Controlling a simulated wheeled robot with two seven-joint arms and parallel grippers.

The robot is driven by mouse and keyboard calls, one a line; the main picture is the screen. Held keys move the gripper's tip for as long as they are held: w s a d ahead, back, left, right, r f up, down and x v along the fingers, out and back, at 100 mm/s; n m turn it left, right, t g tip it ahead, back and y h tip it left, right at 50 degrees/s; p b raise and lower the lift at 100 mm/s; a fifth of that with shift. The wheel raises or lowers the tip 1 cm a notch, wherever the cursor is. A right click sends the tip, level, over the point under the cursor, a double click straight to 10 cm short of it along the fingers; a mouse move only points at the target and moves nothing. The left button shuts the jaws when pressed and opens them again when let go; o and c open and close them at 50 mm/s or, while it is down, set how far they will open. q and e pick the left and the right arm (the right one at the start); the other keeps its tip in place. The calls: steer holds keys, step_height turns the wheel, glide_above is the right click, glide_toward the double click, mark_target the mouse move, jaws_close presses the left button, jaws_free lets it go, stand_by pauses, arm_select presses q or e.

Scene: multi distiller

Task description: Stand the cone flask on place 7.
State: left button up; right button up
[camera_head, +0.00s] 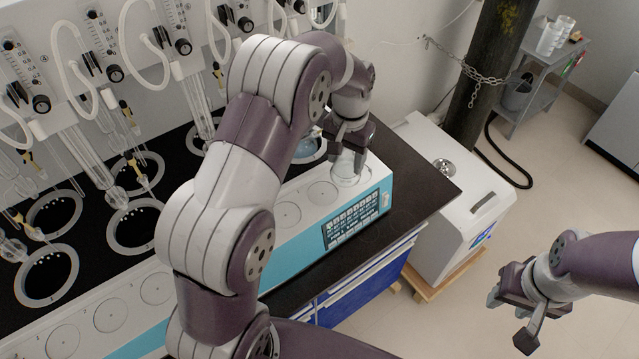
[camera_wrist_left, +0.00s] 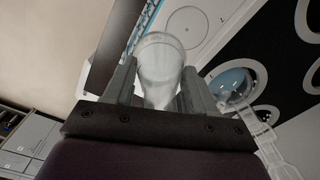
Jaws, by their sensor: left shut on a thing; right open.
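The clear cone flask (camera_wrist_left: 160,68) is between the two fingers of my left gripper (camera_wrist_left: 152,88) in the left wrist view. In the head view my left gripper (camera_head: 348,150) points down over the right end of the white ledge, and the glass of the flask (camera_head: 346,176) shows faintly below it. I cannot tell whether its base touches the ledge. Round marked places run along the ledge, such as one left of the flask (camera_head: 322,193) and another further left (camera_head: 286,214); their numbers are too small to read. My right gripper (camera_head: 515,302) is open and empty over the floor.
A blue-liquid vessel (camera_wrist_left: 232,84) sits in a ring behind the ledge. Glass tubes (camera_head: 90,160) and hoses hang over black ringed openings (camera_head: 135,226). A touch screen (camera_head: 352,222) is on the ledge's front. A white machine (camera_head: 452,200) stands to the right.

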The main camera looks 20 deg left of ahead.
arm_select(q)
steer(key=a+f+p, duration=0.1)
steer(key=f, duration=0.1)
steer(key=s+a+f, duration=0.1)
steer(key=a+f, duration=0.1)
steer(key=s+a+f+p, duration=0.1)
steer(key=f, duration=0.1)
steer(key=shift+a+f+p, duration=0.2)
steer(key=shift+a+p, duration=0.15)
steer(key=shift+f, duration=0.1)
arm_select(e)
step_height(320, 180, up, 4)
steer(key=shift+w+a+f, duration=0.1)
steer(key=shift+f, duration=0.05)
arm_select(q)
steer(key=shift+f, duration=0.15)
arm_select(e)
steer(key=shift+f, duration=0.1)
arm_select(q)
steer(key=o, duration=1.2)
steer(key=shift+c, duration=0.2)
